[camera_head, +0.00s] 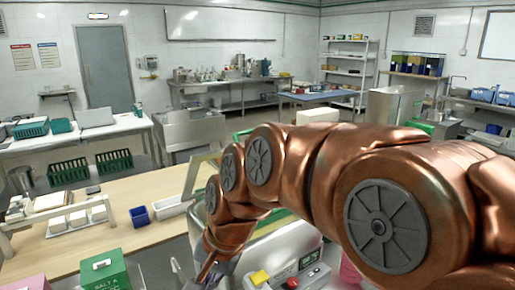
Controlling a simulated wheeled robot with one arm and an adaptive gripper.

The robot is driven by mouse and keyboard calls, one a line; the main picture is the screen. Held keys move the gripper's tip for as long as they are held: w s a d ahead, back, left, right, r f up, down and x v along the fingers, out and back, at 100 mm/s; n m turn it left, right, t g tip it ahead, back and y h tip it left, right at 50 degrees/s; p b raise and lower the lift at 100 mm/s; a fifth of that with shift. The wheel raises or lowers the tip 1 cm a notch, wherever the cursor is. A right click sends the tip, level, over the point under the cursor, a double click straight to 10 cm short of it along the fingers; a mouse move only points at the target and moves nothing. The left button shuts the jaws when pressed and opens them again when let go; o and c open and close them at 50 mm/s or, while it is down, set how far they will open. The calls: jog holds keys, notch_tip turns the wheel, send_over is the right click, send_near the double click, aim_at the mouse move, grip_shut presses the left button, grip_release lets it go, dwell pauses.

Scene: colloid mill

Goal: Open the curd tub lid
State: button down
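My copper arm covers the middle and right foreground. Its end bends down to my gripper (207,268), small and partly cut off near the bottom edge, so I cannot tell whether it is open or shut. Just left of the arm, a pale panel with a light frame (192,180) stands tilted upward, partly hidden behind the arm. I cannot tell whether it is the curd tub lid. No curd tub can be clearly made out; the arm hides much of this area.
Below the arm is a metal machine with a yellow block (260,278) and a red button (292,283). A wooden table (120,236) at left holds a blue bin (139,216). A green box (106,271) stands at bottom left. Benches line the back wall.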

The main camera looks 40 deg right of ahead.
jog(key=w+d+r+m+t+b, duration=0.6)
jog(key=w+d+r+m, duration=0.45)
jog(key=w+m, duration=0.25)
jog(key=d+r+m+t+h+b, duration=0.25)
jog(key=d+r+m, duration=0.25)
jog(key=d+m, duration=0.3)
jog(key=d+r+m+t+h+b, duration=0.1)
jog(key=d+r+m+t+b, duration=0.15)
jog(key=d+r+m, duration=0.45)
jog(key=shift+n+t, duration=0.3)
jog(key=shift+n, duration=0.6)
jog(key=x, duration=0.3)
jog(key=d+f+p+x, duration=0.1)
jog(key=x, duration=0.2)
jog(key=p+x, duration=0.1)
jog(key=x, duration=0.3)
jog(key=shift+s+d+f, duration=0.2)
jog(key=shift+d+f, duration=0.05)
jog(key=shift+d, duration=0.1)
jog(key=shift+r, duration=0.1)
